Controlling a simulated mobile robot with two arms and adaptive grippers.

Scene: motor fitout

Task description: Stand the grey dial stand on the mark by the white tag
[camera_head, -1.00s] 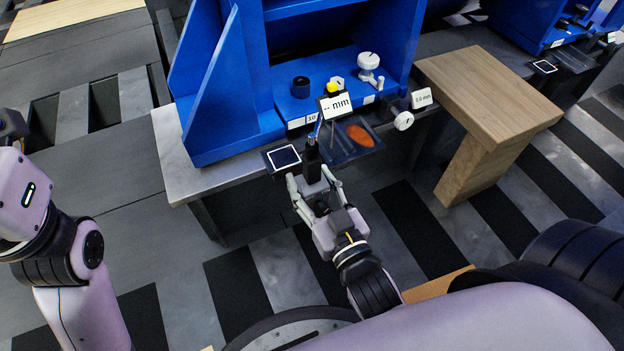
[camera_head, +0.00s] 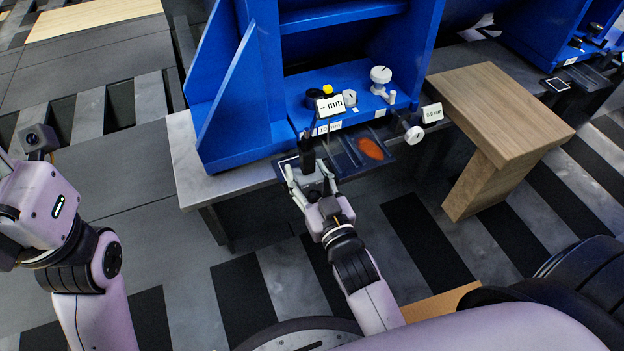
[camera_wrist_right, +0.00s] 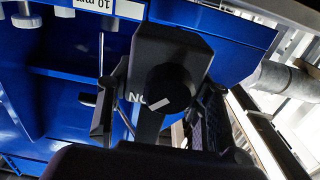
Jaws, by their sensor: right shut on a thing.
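My right gripper (camera_head: 306,168) is shut on the dark grey dial stand (camera_head: 306,150), held upright at the counter's front edge. A thin rod rises from its block towards a "-- mm" readout (camera_head: 330,106) and a yellow cap (camera_head: 328,89). The right wrist view shows the stand's dark block with a round knob (camera_wrist_right: 168,88) between the fingers. The white-outlined mark is largely hidden behind the gripper and stand. A white tag (camera_head: 329,128) is on the shelf edge just behind. I cannot tell whether the stand's base touches the mark. My left gripper's fingers do not show.
A dark tray with an orange patch (camera_head: 371,148) lies right of the stand. A white dial device (camera_head: 414,134) with a "0.0 mm" readout is farther right. The blue shelf (camera_head: 239,142) rises behind. A wooden table (camera_head: 500,105) stands at right.

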